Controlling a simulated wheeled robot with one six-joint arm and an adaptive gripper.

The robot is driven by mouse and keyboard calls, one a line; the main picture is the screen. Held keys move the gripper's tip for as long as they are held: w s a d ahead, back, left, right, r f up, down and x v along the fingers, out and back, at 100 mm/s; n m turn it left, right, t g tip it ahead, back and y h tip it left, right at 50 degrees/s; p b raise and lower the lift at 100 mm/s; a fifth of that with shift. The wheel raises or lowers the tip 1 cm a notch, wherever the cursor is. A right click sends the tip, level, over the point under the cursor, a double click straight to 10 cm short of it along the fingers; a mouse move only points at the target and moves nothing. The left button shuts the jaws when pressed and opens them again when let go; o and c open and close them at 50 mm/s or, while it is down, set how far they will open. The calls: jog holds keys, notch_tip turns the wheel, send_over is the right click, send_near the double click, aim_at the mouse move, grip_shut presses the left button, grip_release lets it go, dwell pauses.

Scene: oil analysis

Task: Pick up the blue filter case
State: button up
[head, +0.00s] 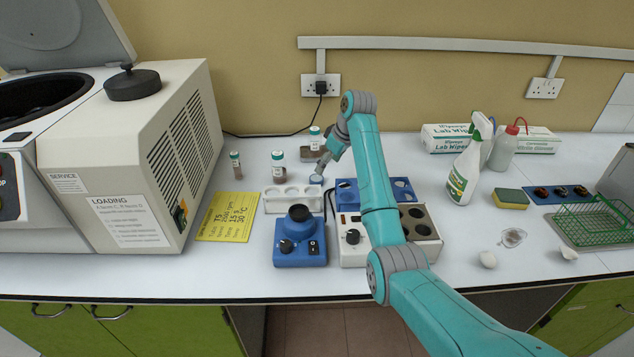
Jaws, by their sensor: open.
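A small round blue case (316,180), pale on top, sits at the right end of the white rack; it looks like the blue filter case. My gripper (320,170) is right above it, pointing down and tilted. The jaws are open, but the fingers are small here and partly merge with the case. I cannot tell whether they touch it or are around it.
The white rack (283,200), a blue mixer (300,256) and a heater block (354,255) crowd around. Vials (236,165) stand behind. A blue tray (347,194) lies partly behind my arm. A centrifuge (120,180) fills the left; bench space right of my arm is freer.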

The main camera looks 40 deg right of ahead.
aim_at(317, 178)
jog(key=shift+x, duration=1.15)
jog(key=x, duration=0.4)
jog(key=shift+w+a+r, duration=0.15)
jog(key=shift+w+a, duration=0.05)
jog(key=shift+a, duration=0.2)
jog(key=shift+w+f, duration=0.25)
jog(key=shift+f, duration=0.35)
jog(key=c, duration=1)
